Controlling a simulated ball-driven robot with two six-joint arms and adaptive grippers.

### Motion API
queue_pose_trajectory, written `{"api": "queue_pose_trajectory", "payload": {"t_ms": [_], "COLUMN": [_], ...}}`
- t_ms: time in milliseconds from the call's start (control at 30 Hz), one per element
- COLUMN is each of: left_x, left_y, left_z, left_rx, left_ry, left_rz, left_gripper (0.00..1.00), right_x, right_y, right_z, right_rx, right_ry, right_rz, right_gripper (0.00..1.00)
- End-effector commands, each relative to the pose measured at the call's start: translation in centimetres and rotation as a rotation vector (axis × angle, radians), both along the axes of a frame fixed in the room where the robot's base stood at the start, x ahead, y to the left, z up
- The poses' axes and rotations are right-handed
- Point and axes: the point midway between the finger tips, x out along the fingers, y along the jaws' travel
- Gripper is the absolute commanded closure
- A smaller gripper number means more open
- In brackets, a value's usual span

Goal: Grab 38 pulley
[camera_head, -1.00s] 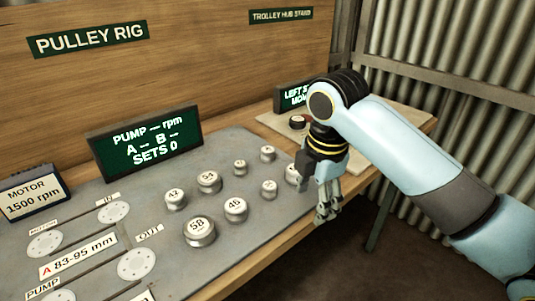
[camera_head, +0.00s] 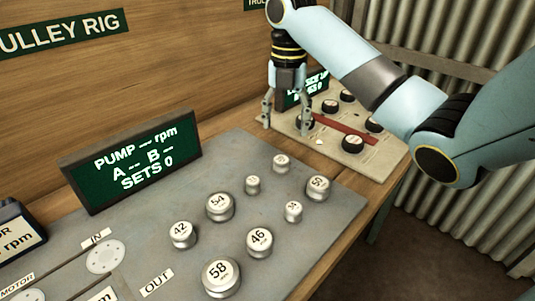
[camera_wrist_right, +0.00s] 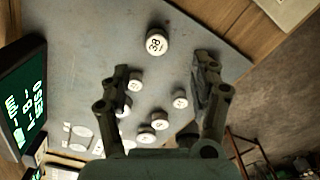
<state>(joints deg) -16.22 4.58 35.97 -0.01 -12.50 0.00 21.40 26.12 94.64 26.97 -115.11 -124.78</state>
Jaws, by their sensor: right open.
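The 38 pulley (camera_wrist_right: 156,43) is a round metal knob with a white top, its number readable in the right wrist view. It stands on the grey board (camera_wrist_right: 70,30), ahead of and between my open fingers. In the head view the matching pulley looks to be the one at the far right of the board (camera_head: 281,164), though its number is too small to read. My right gripper (camera_head: 286,122) is open and empty, fingers pointing down, above and beyond that pulley. Its fingers also show in the right wrist view (camera_wrist_right: 160,88). My left gripper is not in view.
Several other pulleys stand close by, including the 54 (camera_head: 220,206), 50 (camera_head: 318,187), 46 (camera_head: 259,242) and 58 (camera_head: 221,277). A pump display (camera_head: 130,162) stands behind the board. A beige panel with dark knobs (camera_head: 370,160) lies beyond it at right.

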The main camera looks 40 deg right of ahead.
Motion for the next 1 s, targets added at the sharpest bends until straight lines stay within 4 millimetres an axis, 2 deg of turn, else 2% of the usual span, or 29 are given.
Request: {"api": "queue_pose_trajectory", "payload": {"t_ms": [233, 400, 533, 733, 833, 1000], "left_x": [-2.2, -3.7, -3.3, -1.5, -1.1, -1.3], "left_y": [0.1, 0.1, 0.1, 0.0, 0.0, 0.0], "left_z": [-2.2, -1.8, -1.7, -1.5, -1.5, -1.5], "left_rx": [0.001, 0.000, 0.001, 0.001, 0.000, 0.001], "left_ry": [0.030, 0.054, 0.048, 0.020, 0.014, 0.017], "left_rz": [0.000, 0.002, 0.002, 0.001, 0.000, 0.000], "left_gripper": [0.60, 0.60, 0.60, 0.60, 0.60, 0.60], "right_x": [-0.1, -0.1, -0.1, -0.1, -0.1, -0.1], "right_y": [0.0, 0.1, 0.4, 0.7, 0.7, 0.7], "right_z": [-3.5, -5.5, -7.0, -10.0, -10.7, -10.8], "right_rx": [0.002, 0.002, 0.002, 0.000, 0.000, 0.000], "right_ry": [0.004, 0.003, 0.004, 0.003, 0.001, 0.000], "right_rz": [0.002, 0.002, 0.001, 0.001, 0.001, 0.002], "right_gripper": [0.37, 0.37, 0.37, 0.37, 0.37, 0.37]}}
